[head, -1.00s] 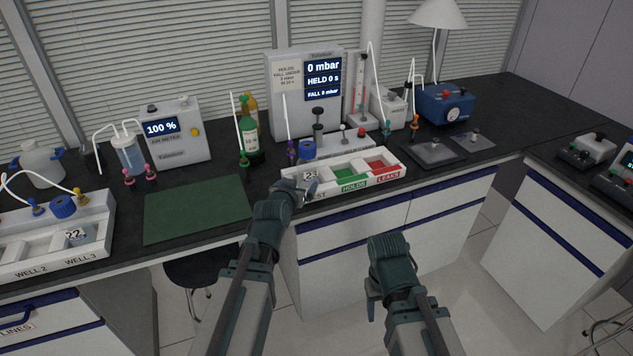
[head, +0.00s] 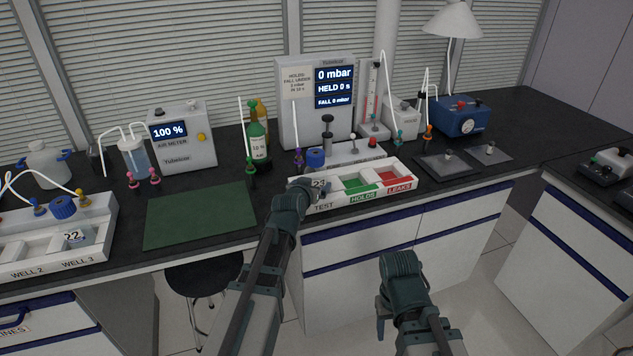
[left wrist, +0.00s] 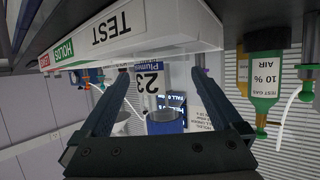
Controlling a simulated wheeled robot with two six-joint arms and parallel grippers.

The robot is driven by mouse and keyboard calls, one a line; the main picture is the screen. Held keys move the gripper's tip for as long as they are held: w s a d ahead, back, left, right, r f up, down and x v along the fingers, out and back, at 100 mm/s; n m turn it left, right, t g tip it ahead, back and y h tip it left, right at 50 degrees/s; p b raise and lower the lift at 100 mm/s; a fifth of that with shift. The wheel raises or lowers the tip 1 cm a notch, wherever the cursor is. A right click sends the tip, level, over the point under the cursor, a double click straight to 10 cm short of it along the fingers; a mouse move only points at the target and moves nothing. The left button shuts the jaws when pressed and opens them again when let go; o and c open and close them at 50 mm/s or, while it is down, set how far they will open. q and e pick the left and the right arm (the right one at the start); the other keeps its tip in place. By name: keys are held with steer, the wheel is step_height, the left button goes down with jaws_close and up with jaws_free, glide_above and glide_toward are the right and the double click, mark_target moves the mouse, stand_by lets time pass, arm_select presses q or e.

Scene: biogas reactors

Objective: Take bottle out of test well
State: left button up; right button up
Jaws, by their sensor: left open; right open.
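The bottle labelled 23 (head: 319,184) stands in the TEST well at the left end of the white three-part tray (head: 325,206). Its label (left wrist: 150,82) shows upside down in the left wrist view, between the fingers. My left gripper (left wrist: 161,80) is open, with a finger to each side of the bottle in the picture; I cannot tell whether they touch it. In the head view my left gripper (head: 306,187) is at the tray's left end and partly covers the bottle. My right gripper (head: 381,318) is open and empty, low in front of the cabinet.
The green mat (head: 200,214) is clear. Another tray (head: 50,262) holds bottle 22 (head: 74,237).

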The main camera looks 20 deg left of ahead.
mark_target(316, 180)
arm_select(q)
steer(key=b+x, duration=0.1)
steer(key=x, duration=0.3)
steer(key=shift+w+f, duration=0.2)
steer(key=shift+w, duration=0.05)
steer(key=shift+s+r, duration=0.1)
arm_select(e)
steer(key=shift+w+d+f, duration=0.15)
steer(key=shift+w+f, duration=0.05)
steer(key=shift+f, duration=0.2)
steer(key=shift+w+d+f, duration=0.15)
steer(key=shift+w+f, duration=0.05)
steer(key=shift+f, duration=0.2)
arm_select(q)
steer(key=c, duration=1.3)
steer(key=shift+r, duration=0.2)
steer(key=shift+c, duration=0.2)
arm_select(e)
steer(key=shift+r, duration=0.15)
